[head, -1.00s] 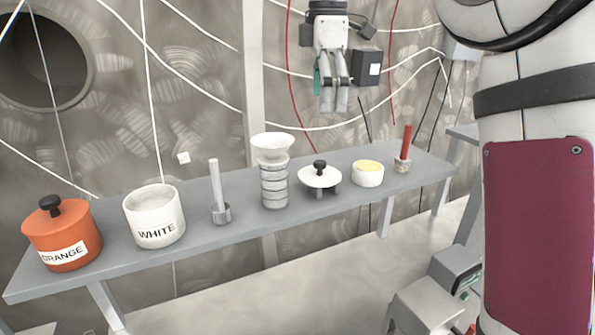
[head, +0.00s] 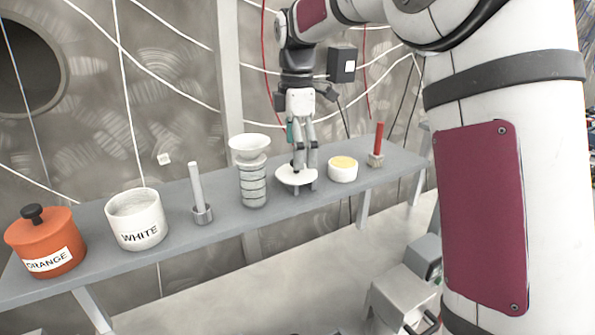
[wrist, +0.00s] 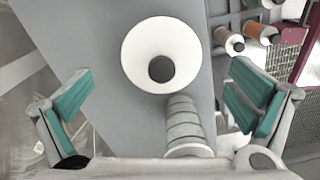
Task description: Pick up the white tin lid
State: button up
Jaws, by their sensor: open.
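The white tin lid (head: 287,178) is a shallow disc with a dark knob, resting on a small stand on the grey shelf in the head view. In the wrist view, the lid (wrist: 150,38) lies ahead between my fingers, its knob facing me. My gripper (head: 303,163) points down over the lid, with its fingertips close to the knob. Contact with the knob cannot be told.
A ringed column (head: 254,188) topped by a white bowl (head: 249,144) stands left of the lid. A small pot with a yellow top (head: 343,173) stands close on its right. Farther out are a red-handled brush (head: 378,143), a grey rod (head: 197,185), the WHITE pot (head: 137,219) and ORANGE pot (head: 45,243).

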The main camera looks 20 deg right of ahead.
jog(key=shift+f+p, duration=0.3)
jog(key=shift+f, duration=1.15)
jog(key=shift+c, duration=0.6)
jog(key=shift+s, duration=0.1)
jog(key=c, duration=1.8)
jog(key=shift+f, duration=0.1)
grip_shut()
